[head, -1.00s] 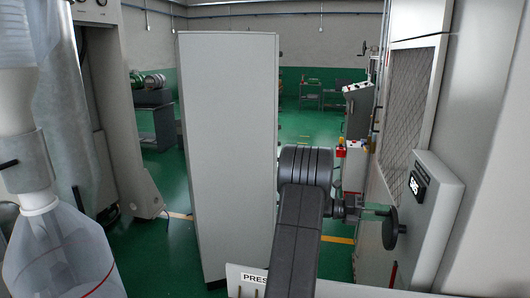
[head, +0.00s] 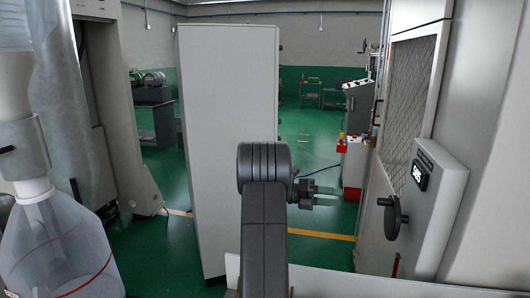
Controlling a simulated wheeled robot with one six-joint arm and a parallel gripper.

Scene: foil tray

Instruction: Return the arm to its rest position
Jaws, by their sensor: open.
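My dark grey arm rises from the bottom middle of the head view. Its rounded joint stands in front of the tall grey cabinet (head: 225,120). My gripper (head: 330,195) extends to the right of that joint. Its jaws are open, with nothing seen between them. No foil tray shows in this view.
The grey box with a small display (head: 440,195) juts out at the right. A clear plastic container (head: 60,250) stands at the lower left. A pale panel edge (head: 325,283) crosses the bottom. Green floor (head: 320,225) lies open beyond my gripper.

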